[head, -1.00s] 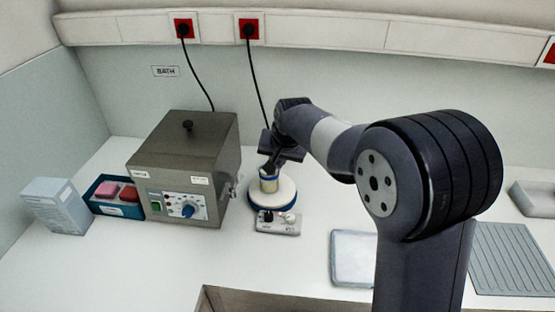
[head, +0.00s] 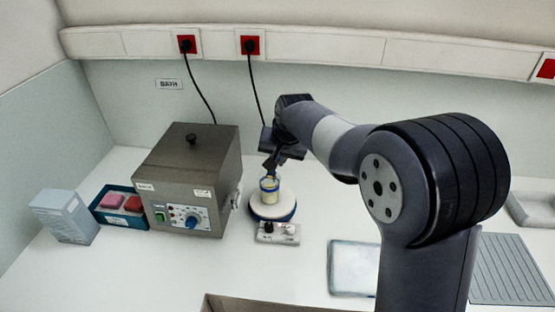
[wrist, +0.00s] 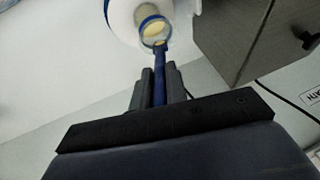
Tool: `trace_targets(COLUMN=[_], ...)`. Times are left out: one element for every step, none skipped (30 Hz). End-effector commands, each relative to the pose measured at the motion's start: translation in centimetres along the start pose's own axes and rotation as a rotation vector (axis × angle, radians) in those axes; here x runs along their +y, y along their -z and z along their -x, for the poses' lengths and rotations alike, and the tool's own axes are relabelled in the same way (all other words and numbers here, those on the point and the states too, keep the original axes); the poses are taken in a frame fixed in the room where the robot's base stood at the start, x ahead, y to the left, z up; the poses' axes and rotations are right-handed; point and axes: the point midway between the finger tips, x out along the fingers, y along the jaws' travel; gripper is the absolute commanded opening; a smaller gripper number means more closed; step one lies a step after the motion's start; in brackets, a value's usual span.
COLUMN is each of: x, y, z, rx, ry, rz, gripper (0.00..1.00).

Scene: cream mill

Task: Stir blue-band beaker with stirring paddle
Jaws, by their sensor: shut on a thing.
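The blue-band beaker (head: 269,193) stands upright on a round white stirrer plate (head: 288,209). It is clear with pale yellow contents, and its blue rim band also shows in the wrist view (wrist: 146,20). My gripper (wrist: 158,76) is shut on the blue stirring paddle (wrist: 160,84), which extends from the fingers to the beaker's mouth. In the head view my gripper (head: 270,165) is just above the beaker. The paddle's far end meets the near rim in the wrist view; I cannot tell how deep it reaches.
A grey metal bath (head: 190,165) stands close on the beaker's left, with a blue tray (head: 110,215) of red blocks and a white box (head: 65,216) beyond. A pale tray (head: 352,268) and a ribbed grey mat (head: 512,268) lie to the right. Cables hang behind.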

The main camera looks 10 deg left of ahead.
Motion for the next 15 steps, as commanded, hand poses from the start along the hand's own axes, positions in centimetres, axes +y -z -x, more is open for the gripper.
trace_targets(x=[-0.1,-0.2,-0.3,-0.3,-0.3,-0.4,-0.5,-0.5,-0.6,-0.6,-0.6,-0.7,-0.7,-0.8,-0.8], y=[0.3,0.4,0.5,0.5,0.6,0.7,0.8,0.9,1.0,1.0,1.1,1.2,1.2,1.3,1.5], z=[0.6,0.8,1.1,1.2,1.4,1.7,1.9,2.1,2.2,2.3,2.5,2.8,2.9,3.1,3.4], rx=[0.001,0.001,0.001,0.001,0.001,0.001,0.001,0.001,0.002,0.002,0.002,0.001,0.001,0.002,0.002], ry=[0.000,0.000,0.000,0.000,0.000,0.000,0.000,0.000,0.001,0.001,0.001,0.000,0.000,0.001,0.001], rz=[0.000,0.000,0.000,0.000,0.000,0.000,0.000,0.000,0.000,0.000,0.000,0.000,0.000,0.000,0.000], gripper=[0.00,0.00,0.00,0.00,0.00,0.00,0.00,0.00,0.00,0.00,0.00,0.00,0.00,0.00,0.00])
